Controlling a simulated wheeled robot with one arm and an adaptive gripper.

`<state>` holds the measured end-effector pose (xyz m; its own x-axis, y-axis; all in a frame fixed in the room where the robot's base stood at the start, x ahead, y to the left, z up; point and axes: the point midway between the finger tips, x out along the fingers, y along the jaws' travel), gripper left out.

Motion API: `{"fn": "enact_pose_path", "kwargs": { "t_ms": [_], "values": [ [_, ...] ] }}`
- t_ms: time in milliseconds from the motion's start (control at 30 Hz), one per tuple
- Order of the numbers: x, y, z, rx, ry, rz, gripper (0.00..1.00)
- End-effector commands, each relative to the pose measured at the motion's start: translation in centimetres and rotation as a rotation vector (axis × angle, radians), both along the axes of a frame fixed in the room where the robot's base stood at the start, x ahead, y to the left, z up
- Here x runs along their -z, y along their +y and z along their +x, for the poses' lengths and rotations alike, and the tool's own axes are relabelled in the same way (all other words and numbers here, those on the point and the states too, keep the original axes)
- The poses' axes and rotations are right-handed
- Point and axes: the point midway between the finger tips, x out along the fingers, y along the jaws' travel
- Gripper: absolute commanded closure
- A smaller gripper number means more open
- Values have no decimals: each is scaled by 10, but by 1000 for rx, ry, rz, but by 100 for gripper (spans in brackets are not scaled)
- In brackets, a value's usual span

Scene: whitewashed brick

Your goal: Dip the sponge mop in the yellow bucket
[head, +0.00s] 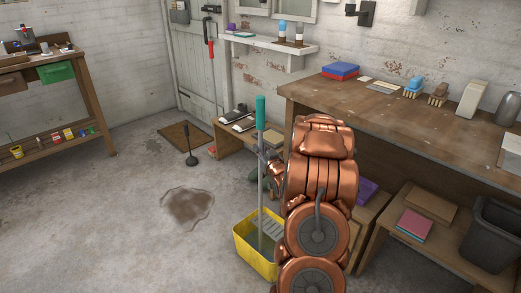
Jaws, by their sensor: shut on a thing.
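The sponge mop (261,125) stands about upright, with a teal grip on top and a thin grey pole. The pole's lower end goes down into the yellow bucket (247,264), past its grey grate. I cannot make out the sponge head, nor whether it touches the bottom. The bucket stands on the floor, its right side hidden by my copper arm. My gripper (266,163) is shut on the mop's pole, below the teal grip, and is partly hidden by my arm.
A brown puddle (187,207) lies on the floor left of the bucket. A long workbench (375,110) and low shelf units line the right side. The floor at left is open.

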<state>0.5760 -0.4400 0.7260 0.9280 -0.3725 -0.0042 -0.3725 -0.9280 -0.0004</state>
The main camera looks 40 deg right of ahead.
Motion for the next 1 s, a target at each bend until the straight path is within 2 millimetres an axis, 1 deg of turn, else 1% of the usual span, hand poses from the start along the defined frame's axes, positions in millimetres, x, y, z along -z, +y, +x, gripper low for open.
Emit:
{"fn": "enact_pose_path", "kwargs": {
  "t_ms": [1000],
  "values": [
    [6, 0, 0, 0, -1, -2, 100]
  ]
}}
